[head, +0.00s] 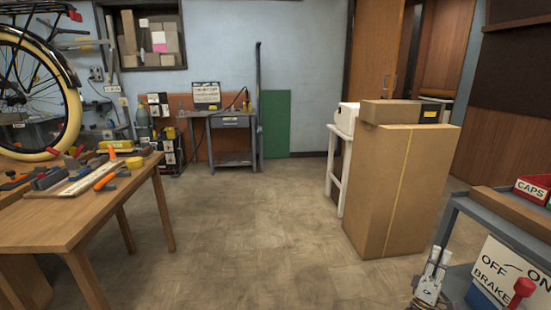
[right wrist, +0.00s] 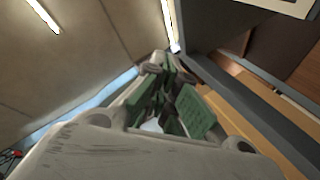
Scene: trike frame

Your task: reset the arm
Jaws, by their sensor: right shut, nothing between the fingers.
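My right gripper (head: 437,262) shows at the lower right of the head view, pointing up, beside the left side of the grey cart. It is shut and empty. In the right wrist view its green-padded fingers (right wrist: 172,98) are together, with the ceiling and a dark edge beyond them. My left gripper is in neither view.
The grey cart (head: 465,208) at right carries a red CAPS bin (head: 533,189) and a brake panel (head: 505,268) with a red knob. A tall cardboard box (head: 400,190) stands behind. A wooden table (head: 60,222) with tools is at left. The middle floor is clear.

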